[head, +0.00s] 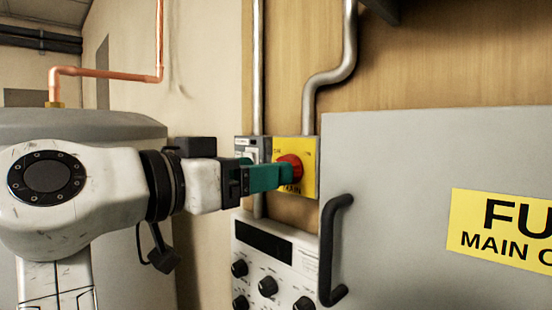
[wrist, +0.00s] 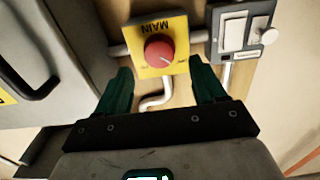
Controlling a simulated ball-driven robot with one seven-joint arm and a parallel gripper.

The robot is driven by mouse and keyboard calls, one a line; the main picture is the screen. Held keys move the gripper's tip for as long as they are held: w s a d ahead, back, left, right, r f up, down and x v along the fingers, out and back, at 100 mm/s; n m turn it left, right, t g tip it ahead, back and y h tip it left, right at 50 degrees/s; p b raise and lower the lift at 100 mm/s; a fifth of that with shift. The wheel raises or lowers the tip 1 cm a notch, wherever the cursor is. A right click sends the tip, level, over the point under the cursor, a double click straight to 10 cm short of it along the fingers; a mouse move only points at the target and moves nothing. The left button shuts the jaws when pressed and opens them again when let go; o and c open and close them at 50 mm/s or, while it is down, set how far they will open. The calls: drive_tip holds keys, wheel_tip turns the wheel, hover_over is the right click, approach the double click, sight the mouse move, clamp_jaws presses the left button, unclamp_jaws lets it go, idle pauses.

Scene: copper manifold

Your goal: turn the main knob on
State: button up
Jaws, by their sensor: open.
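The main knob (head: 291,167) is a red round knob on a yellow plate (head: 309,180) marked MAIN, fixed to the wooden wall panel. In the wrist view the red knob (wrist: 159,48) and its yellow plate (wrist: 176,28) show upside down, beyond and between my fingertips. My gripper (head: 275,177) has green fingers and is open. In the head view its fingers overlap the left part of the knob and plate. In the wrist view my gripper (wrist: 162,75) has a finger on each side of the knob, with nothing held. I cannot tell whether a finger touches the knob.
A grey switch box (head: 252,150) sits just left of the plate; it also shows in the wrist view (wrist: 240,33). A grey cabinet door (head: 400,200) with a black handle (head: 336,250) stands at right. A control panel (head: 270,262) with black knobs is below. Conduits run above.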

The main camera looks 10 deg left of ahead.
sight(296, 162)
drive_tip(key=shift+p+x, duration=0.45)
drive_tip(key=shift+x, duration=1.5)
drive_tip(key=c, duration=1)
drive_tip(key=shift+f+m+b, duration=0.15)
drive_tip(key=shift+m+b, duration=0.25)
drive_tip(key=shift+b, duration=0.2)
drive_tip(key=m+b, duration=0.4)
drive_tip(key=m, duration=0.4)
drive_tip(key=m+b, duration=0.5)
drive_tip(key=m, duration=0.4)
drive_tip(key=shift+s+d+f+b, duration=0.15)
drive_tip(key=shift+s+b, duration=0.05)
drive_tip(key=shift+b, duration=0.1)
